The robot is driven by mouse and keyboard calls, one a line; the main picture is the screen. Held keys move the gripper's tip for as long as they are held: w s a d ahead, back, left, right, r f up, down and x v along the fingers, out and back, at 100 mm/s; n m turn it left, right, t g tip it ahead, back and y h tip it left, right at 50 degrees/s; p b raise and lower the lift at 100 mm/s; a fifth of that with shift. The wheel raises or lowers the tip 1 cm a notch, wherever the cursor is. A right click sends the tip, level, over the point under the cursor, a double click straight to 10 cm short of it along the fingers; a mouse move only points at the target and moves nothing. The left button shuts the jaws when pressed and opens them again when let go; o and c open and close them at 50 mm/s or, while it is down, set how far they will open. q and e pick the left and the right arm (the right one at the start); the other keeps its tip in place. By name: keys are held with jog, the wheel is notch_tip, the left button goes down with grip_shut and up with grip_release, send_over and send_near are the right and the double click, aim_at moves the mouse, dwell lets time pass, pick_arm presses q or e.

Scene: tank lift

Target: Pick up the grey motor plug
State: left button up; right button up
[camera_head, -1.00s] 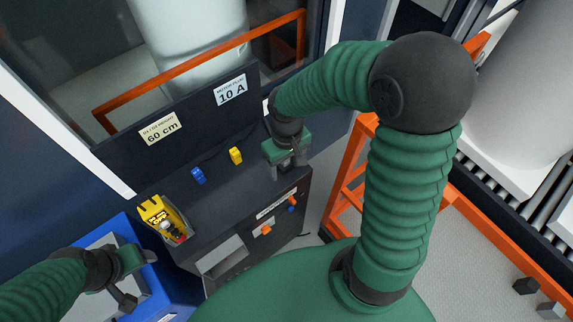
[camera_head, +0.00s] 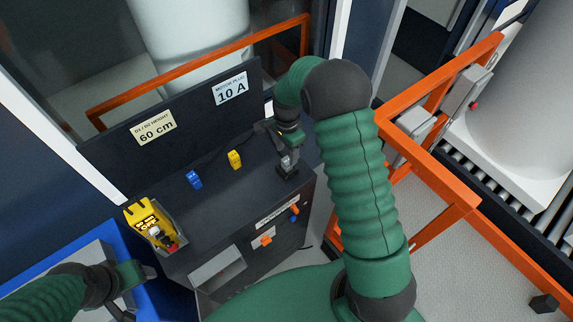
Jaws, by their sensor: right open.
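My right gripper (camera_head: 287,170) points down at the right end of the dark bench top (camera_head: 215,200). A small grey piece, seemingly the grey motor plug (camera_head: 287,161), shows at its open fingers. The fingers partly hide it, and I cannot tell whether they touch it. A blue plug (camera_head: 194,180) and a yellow plug (camera_head: 235,159) stand apart to the left on the bench. My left gripper (camera_head: 136,287) is at the lower left with its fingers apart, and nothing shows between them.
A yellow device (camera_head: 146,222) sits in a holder at the bench's left end. A panel behind carries the signs "60 cm" (camera_head: 155,127) and "MOTOR PLUG 10 A" (camera_head: 231,89). An orange frame (camera_head: 440,165) stands to the right. A blue-edged surface (camera_head: 160,293) lies at the lower left.

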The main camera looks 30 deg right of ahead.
aim_at(287, 160)
jog(key=shift+f, duration=0.45)
notch_tip(287, 160, down, 4)
jog(key=shift+d+r+p, duration=0.1)
jog(key=shift+p, duration=0.8)
jog(key=shift+f, duration=0.45)
jog(key=shift+w+f, duration=0.1)
grip_shut()
